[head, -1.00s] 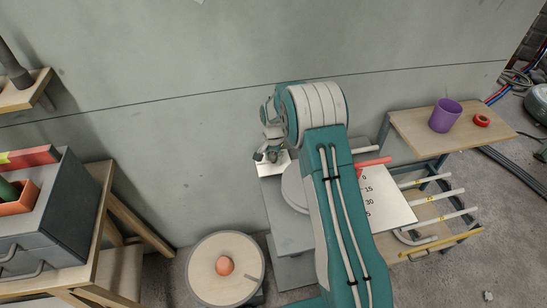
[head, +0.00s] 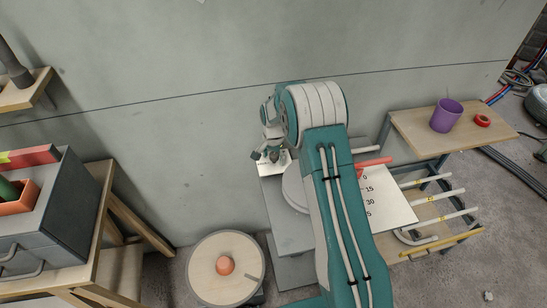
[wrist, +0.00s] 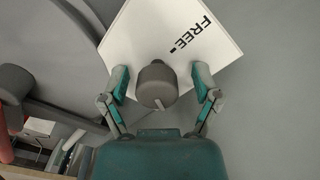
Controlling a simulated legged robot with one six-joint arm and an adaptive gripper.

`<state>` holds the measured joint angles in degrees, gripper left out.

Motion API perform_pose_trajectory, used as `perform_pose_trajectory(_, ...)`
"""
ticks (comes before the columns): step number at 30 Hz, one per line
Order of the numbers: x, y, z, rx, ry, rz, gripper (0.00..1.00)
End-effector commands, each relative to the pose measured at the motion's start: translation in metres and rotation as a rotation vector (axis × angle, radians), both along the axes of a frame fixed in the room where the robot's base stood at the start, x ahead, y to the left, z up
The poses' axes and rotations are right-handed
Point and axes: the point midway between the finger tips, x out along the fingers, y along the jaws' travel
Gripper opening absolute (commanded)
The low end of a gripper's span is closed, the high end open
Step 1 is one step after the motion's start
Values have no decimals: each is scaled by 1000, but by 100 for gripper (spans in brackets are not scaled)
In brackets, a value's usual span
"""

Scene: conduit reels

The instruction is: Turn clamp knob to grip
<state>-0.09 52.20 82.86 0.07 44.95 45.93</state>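The clamp knob (wrist: 156,84) is a grey round knob with a pale pointer mark on its side facing the bottom of the wrist view. It stands before a white card (wrist: 120,40) that reads "FREE" with a dash; the pointer faces away from this dash. My gripper (wrist: 160,84) is open, one finger on each side of the knob, with a visible gap on both sides. In the head view my gripper (head: 271,156) is at the white card (head: 268,169) on the bench's far left corner. No "grip" label is visible.
The bench (head: 290,236) carries a disc and an angle-marked sheet (head: 388,205), partly behind my arm. White conduits (head: 440,197) lie on a rack at right. A round reel (head: 205,271) stands front left. A grey toolbox (head: 62,220) is at far left. A wall stands behind.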

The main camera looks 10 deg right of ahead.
Motion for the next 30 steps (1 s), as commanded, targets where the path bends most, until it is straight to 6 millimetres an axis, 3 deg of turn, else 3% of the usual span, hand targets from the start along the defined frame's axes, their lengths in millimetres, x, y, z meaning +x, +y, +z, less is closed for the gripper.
perform_pose_trajectory(7, 0, -1, 3, -1, -1, 0, 81)
perform_pose_trajectory(10, 1, -1, 12, -1, -4, 0, 81)
perform_pose_trajectory(22, 2, 1, 91, -1, -4, 1, 81)
perform_pose_trajectory(30, 2, 1, 118, -1, 0, 1, 81)
